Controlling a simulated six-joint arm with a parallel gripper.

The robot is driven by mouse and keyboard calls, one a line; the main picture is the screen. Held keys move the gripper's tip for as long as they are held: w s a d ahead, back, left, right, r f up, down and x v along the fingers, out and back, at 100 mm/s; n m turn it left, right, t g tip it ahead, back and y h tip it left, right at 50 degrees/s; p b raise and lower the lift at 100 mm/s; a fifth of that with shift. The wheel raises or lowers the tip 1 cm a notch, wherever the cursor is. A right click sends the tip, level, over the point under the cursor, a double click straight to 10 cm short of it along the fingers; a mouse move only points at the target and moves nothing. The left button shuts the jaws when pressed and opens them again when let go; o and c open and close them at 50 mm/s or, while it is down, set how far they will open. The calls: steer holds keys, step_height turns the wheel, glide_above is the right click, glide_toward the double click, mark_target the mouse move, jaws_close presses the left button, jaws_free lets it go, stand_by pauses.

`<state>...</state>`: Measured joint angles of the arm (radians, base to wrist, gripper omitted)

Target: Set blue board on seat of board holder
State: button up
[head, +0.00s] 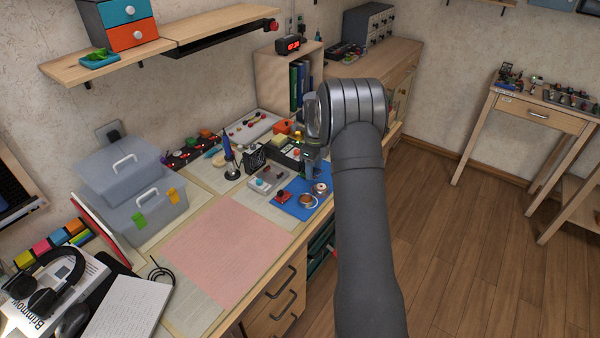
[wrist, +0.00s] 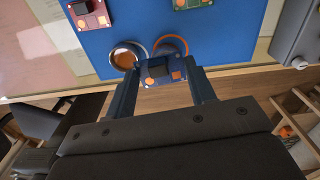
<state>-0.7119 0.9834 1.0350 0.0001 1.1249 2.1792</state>
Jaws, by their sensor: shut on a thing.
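My gripper (wrist: 163,76) is shut on the blue board (wrist: 160,71), a small dark-blue plate with a dark block and orange spots. The board sits between the two fingertips, above the front edge of the blue mat (wrist: 120,32). Behind it on the mat are two round items: an open ring-like one (wrist: 126,57) at left and an orange-rimmed one (wrist: 171,43), partly covered by the board. In the head view the arm and wrist hide the board. I cannot make out the board holder for certain in either view.
A red board (wrist: 88,16) and a green board (wrist: 190,3) lie on the mat. A grey box-like item (wrist: 298,36) stands at the right of the wrist view. In the head view, a pink sheet (head: 225,250) leaves clear desk left of the blue mat (head: 293,209).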

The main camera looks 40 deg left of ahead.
steer(key=w+d+r, duration=0.1)
steer(key=d+r, duration=0.2)
steer(key=d, duration=0.2)
steer(key=m, duration=0.1)
glide_toward(272, 172)
steer(key=shift+d+f, duration=0.15)
steer(key=shift+d, duration=0.05)
steer(key=shift+a+f, duration=0.15)
steer(key=shift+f, duration=2.3)
steer(key=shift+f, duration=0.5)
steer(key=o, duration=1)
